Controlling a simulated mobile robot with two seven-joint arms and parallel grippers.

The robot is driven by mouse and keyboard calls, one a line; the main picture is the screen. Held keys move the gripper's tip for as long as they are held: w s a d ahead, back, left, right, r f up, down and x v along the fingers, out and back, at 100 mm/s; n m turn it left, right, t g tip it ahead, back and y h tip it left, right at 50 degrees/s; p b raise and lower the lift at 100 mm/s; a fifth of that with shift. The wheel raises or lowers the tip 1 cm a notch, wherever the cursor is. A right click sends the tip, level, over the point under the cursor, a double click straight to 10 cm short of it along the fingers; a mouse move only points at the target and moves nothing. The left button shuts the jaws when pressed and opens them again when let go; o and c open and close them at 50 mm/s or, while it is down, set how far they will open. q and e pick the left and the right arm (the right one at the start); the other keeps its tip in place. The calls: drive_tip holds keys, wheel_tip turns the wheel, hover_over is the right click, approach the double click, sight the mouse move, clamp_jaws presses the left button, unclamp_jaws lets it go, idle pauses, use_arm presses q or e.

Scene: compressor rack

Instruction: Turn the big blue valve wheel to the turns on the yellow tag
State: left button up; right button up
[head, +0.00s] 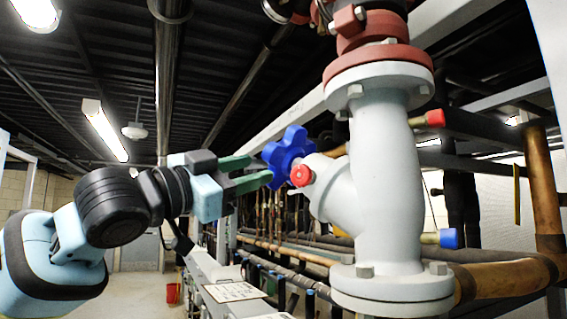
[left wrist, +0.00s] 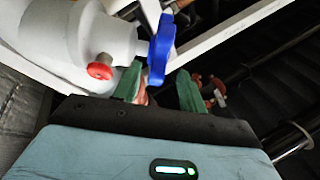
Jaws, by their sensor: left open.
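The blue valve wheel (head: 287,153) is lobed and sits on the side branch of a big pale grey valve body (head: 385,180). My left gripper (head: 262,170) comes in from the left with its green fingers apart, their tips close to the wheel's left side. In the left wrist view the wheel (left wrist: 161,50) stands edge-on just beyond the fingertips, roughly between the two fingers (left wrist: 158,82). I cannot tell whether a finger touches it. I see no readable yellow tag; a thin yellow strip (head: 517,195) hangs at the right. My right gripper is out of view.
A small red knob (head: 300,175) is on the valve branch, close to the wheel. A red-capped stub (head: 435,118) and a blue-capped stub (head: 448,238) stick out at the right. Copper pipes (head: 545,190) run behind. A framed white sign (head: 233,292) lies low in front.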

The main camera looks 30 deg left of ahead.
sight(281, 170)
use_arm(q)
drive_tip(key=x, duration=0.6)
drive_tip(key=shift+w+d, duration=0.1)
drive_tip(key=shift+w, duration=0.1)
drive_tip(key=shift+w+d+r, duration=0.2)
drive_tip(key=shift+w, duration=0.45)
clamp_jaws()
